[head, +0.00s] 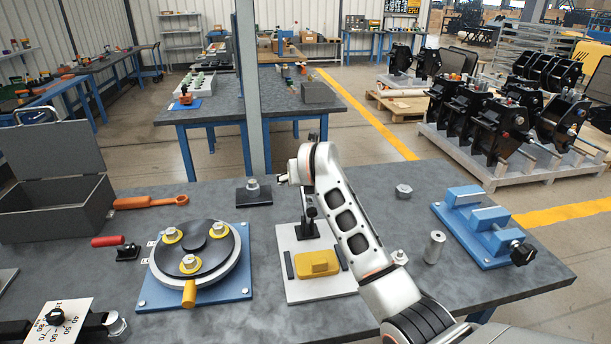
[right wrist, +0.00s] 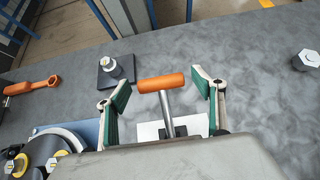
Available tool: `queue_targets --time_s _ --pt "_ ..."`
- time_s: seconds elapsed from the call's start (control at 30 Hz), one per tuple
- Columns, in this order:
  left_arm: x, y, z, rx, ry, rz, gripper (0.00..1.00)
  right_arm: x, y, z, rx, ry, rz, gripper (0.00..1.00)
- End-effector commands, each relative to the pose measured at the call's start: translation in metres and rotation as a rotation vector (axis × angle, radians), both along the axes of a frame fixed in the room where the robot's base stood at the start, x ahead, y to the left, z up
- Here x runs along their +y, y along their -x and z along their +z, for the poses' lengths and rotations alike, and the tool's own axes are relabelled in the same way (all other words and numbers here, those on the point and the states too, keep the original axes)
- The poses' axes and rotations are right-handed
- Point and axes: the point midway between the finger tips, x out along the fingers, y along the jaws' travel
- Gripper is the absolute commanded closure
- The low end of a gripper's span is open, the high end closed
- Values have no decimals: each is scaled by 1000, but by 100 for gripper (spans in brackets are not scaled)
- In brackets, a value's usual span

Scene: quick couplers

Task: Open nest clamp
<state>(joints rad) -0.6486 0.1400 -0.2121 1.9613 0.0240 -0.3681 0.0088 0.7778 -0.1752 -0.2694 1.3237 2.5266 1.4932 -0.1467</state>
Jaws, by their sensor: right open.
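The nest clamp stands at the back of a white plate (head: 312,292) on the table. The plate carries a yellow block (head: 318,263) between dark rails. In the head view my right arm hides much of the clamp, whose black body (head: 309,229) shows beside it. In the right wrist view the clamp's orange handle (right wrist: 161,82) on a silver stem (right wrist: 167,113) stands up between the green-padded fingers of my right gripper (right wrist: 161,78). The gripper is open, with a gap on each side of the handle. My left gripper is not in view.
A round black fixture with yellow clamps (head: 196,246) stands left of the plate. An orange tool (head: 150,201) and a grey box (head: 60,210) lie further left. A metal cylinder (head: 434,247) and a blue fixture (head: 480,225) stand at the right. A grey post (head: 250,90) rises behind.

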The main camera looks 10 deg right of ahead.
Motion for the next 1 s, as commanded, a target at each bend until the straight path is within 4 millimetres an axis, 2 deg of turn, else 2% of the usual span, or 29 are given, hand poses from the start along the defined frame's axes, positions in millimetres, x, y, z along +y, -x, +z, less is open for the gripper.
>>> queue_targets --time_s 0.3,0.5,1.0 --pt "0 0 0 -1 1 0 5 -1 45 38 -4 -1 -1 32" --pt "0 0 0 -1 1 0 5 -2 64 53 -2 0 0 32" --pt "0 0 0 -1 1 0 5 -2 71 58 -1 0 0 32"
